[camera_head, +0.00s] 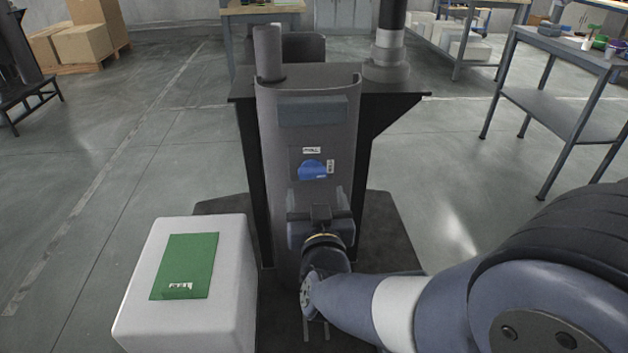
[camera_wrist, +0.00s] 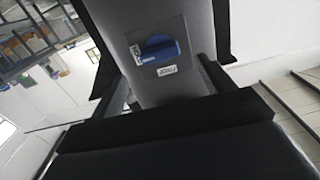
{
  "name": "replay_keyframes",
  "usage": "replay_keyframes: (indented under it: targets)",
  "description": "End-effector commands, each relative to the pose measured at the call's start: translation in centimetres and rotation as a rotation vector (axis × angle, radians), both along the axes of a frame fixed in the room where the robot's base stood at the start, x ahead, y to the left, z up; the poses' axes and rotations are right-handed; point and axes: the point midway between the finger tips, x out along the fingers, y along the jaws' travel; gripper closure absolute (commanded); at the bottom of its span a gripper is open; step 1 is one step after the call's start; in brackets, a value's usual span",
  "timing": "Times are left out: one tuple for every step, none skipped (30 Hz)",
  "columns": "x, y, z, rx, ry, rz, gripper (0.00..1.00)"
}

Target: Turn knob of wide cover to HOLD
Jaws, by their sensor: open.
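The wide cover (camera_head: 277,170) is a tall grey curved casing on the dark column, with a blue round knob (camera_head: 312,170) on its front panel. One small white label is above the knob and another is at its right. In the wrist view, the knob (camera_wrist: 160,48) has a raised bar lying roughly sideways; one label is below it and one at its left. The lettering is too small to read surely, so I cannot tell the exact setting. My gripper (camera_head: 320,192) is open and empty, just below and in front of the knob, apart from it.
A white box (camera_head: 230,290) with a green panel stands at the lower left, beside the column. A workbench (camera_head: 570,100) stands at the right, another table (camera_head: 262,10) behind the column. Cardboard boxes (camera_head: 80,42) are at the far left.

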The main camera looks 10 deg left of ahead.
Motion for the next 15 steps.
replay_keyframes:
  targets:
    - [-1.0,-0.2,0.2,0.000,0.000,0.004,0.24]
    - [-1.5,-0.3,0.2,-0.001,0.000,0.003,0.24]
    - [-2.1,-0.4,0.2,0.000,0.001,0.004,0.24]
    - [-2.5,-0.6,0.2,0.000,0.001,0.003,0.24]
    - [-2.9,-0.6,0.2,0.000,-0.001,0.003,0.24]
    - [-3.3,-0.7,0.1,0.000,0.000,0.003,0.24]
    - [-3.5,-0.8,0.1,0.000,0.001,0.002,0.24]
    - [-3.7,-0.9,0.1,0.000,0.001,0.002,0.24]
    - [-3.9,-1.0,0.1,0.000,0.000,0.001,0.24]
    - [-4.0,-1.0,0.0,0.000,0.000,0.001,0.24]
    - [-4.1,-1.1,0.0,0.000,0.000,0.001,0.24]
    - [-4.1,-1.1,0.0,0.000,-0.001,0.000,0.24]
    - [-4.1,-1.1,0.0,0.000,-0.001,0.000,0.24]
    - [-4.1,-1.1,0.0,0.000,0.000,0.000,0.24]
    - [-4.1,-1.1,0.0,0.000,0.000,0.000,0.24]
